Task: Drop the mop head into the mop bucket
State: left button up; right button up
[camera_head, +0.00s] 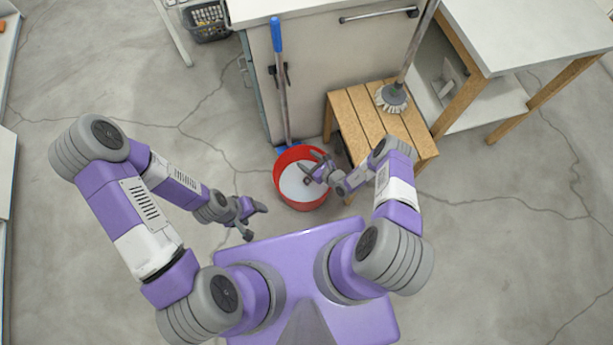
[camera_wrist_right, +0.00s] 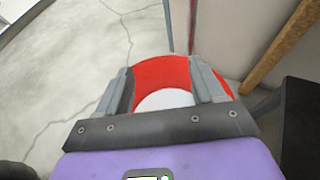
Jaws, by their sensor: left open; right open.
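The mop head (camera_head: 391,98), grey with pale strands, rests on the wooden slatted stool (camera_head: 361,117), its handle rising toward the top of the view. The mop bucket (camera_head: 302,205) is red with a white inside and stands on the floor left of the stool. My right gripper (camera_head: 317,167) is open and empty over the bucket's right part. In the right wrist view the red bucket (camera_wrist_right: 165,72) shows between and beyond the open fingers (camera_wrist_right: 165,85). My left gripper (camera_head: 254,222) is open and empty, left of the bucket and apart from it.
A blue-handled tool (camera_head: 281,75) leans upright against the white cabinet (camera_head: 335,65) behind the bucket. A white table (camera_head: 530,35) with wooden legs stands at the right. A dark basket (camera_head: 206,22) sits at the back left. The floor left of the bucket is clear.

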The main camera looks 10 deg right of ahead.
jog(key=p+v, duration=0.2)
jog(key=v, duration=0.5)
jog(key=shift+p, duration=0.4)
